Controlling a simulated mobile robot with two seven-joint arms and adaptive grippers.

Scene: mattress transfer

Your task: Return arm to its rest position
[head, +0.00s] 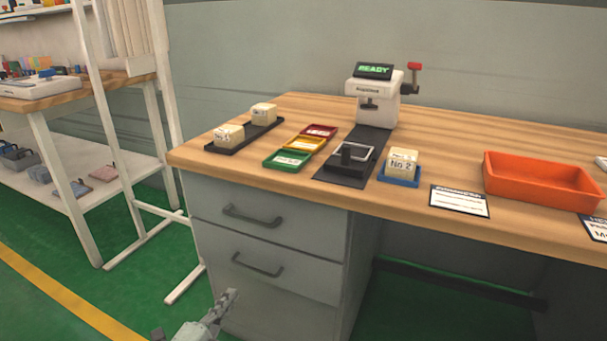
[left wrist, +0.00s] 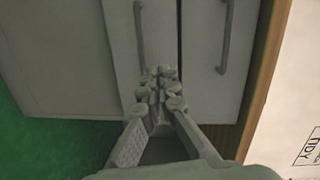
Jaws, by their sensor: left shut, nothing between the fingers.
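My left gripper (head: 226,301) shows at the bottom of the head view, low in front of the grey drawer cabinet (head: 262,210) and below the tabletop. In the left wrist view its fingers (left wrist: 160,88) meet at the tips, shut and empty. The cabinet's drawer fronts and handles (left wrist: 140,40) lie beyond the fingertips. The gripper appears apart from the handles, though the exact gap is hard to tell. My right gripper is in neither view.
The wooden worktop (head: 440,150) carries a press with a READY display (head: 373,70), an orange bin (head: 541,179), small coloured trays (head: 303,144), a black tray (head: 245,137) with cream blocks, and a blue tray (head: 399,180) with a "No 2" block. White shelving (head: 85,130) stands left; green floor lies between.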

